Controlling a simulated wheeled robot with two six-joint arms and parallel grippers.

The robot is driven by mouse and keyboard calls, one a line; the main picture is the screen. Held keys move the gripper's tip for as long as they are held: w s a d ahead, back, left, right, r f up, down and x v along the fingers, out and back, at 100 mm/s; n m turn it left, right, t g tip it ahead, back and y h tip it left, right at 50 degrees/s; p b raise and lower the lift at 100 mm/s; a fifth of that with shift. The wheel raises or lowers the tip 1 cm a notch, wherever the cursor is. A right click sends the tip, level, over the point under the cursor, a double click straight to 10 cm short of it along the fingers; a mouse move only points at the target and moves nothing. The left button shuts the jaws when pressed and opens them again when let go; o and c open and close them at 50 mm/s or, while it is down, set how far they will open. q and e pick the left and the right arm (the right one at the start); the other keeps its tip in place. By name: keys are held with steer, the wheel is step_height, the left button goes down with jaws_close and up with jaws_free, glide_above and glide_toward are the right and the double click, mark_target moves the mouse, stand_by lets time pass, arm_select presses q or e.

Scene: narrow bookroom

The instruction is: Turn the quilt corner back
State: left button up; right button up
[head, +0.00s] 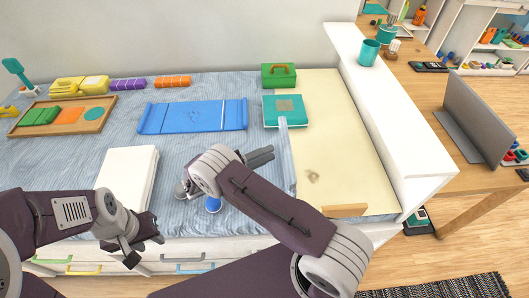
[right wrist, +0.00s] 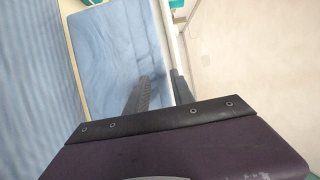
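The blue quilt (head: 70,170) covers most of the bed. Its right edge (head: 287,158) lies along the bare cream mattress (head: 340,130) as a narrow raised strip. My right gripper (head: 270,154) is just left of this strip, fingers pointing right. In the right wrist view its fingers (right wrist: 160,78) stand apart, with a pale blue quilt panel (right wrist: 115,45) and its light edge between or beyond them; I cannot tell if they touch it. My left gripper (head: 146,246) is open and empty at the bed's front edge. My right forearm hides the quilt's near right part.
A teal book (head: 285,112) and a green case (head: 278,76) sit near the strip's far end. A blue folded piece (head: 195,116), a white block (head: 128,172) and a wooden tray (head: 62,131) lie on the quilt. A white ledge (head: 400,130) bounds the mattress at right.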

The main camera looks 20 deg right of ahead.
steer(key=o, duration=0.6)
steer(key=shift+d, duration=0.1)
steer(key=shift+c, duration=0.2)
steer(key=a+b, duration=0.1)
steer(key=a, duration=0.7)
steer(key=shift+s+f, duration=0.3)
steer(key=shift+f, duration=0.05)
